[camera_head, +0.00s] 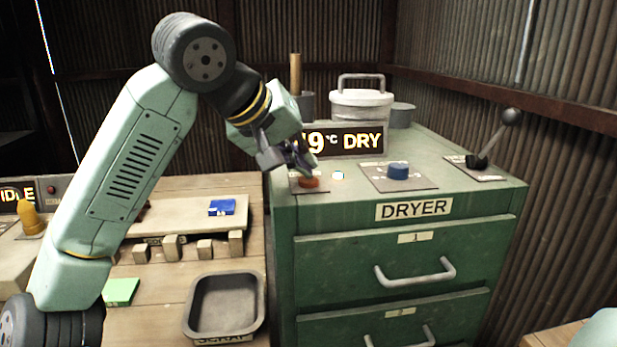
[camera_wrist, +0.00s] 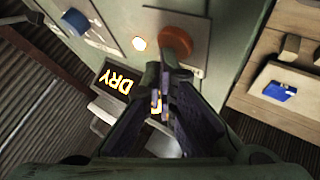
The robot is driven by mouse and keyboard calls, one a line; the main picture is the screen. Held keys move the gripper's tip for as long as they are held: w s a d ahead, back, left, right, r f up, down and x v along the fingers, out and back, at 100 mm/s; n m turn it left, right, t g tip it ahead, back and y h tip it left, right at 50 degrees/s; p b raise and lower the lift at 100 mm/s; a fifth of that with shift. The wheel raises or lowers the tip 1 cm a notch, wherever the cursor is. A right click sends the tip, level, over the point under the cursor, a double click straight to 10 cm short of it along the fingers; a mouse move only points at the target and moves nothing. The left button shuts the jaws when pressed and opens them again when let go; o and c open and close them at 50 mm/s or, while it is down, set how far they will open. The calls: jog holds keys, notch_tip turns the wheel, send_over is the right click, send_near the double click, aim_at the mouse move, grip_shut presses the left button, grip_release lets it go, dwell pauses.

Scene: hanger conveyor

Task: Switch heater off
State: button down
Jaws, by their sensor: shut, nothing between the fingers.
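The green dryer cabinet (camera_head: 403,239) stands right of centre, with a panel on its top. A red-orange button (camera_head: 309,183) sits on a plate at the panel's left end; it also shows in the wrist view (camera_wrist: 175,40). A small lit lamp (camera_head: 338,175) glows beside it. A blue knob (camera_head: 398,171) is on the middle plate. The display (camera_head: 343,141) reads "9 °C DRY", its left part hidden by my arm. My gripper (camera_head: 306,170) is shut and empty, its fingertips just above or at the button; I cannot tell whether they touch it.
A black-knobbed lever (camera_head: 495,138) rises at the cabinet's right. A lidded pale pot (camera_head: 361,100) stands behind the display. On the wooden table at left are a grey scrap tray (camera_head: 258,303), a blue block (camera_head: 221,207) and a green block (camera_head: 121,291). Corrugated walls close the back and right.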

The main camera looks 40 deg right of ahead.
aim_at(304, 178)
jog(key=shift+f, duration=0.35)
jog(key=shift+r+p, duration=0.35)
jog(key=shift+r, duration=0.1)
notch_tip(304, 178, up, 4)
jog(key=p, duration=0.4)
jog(key=shift+r, duration=1)
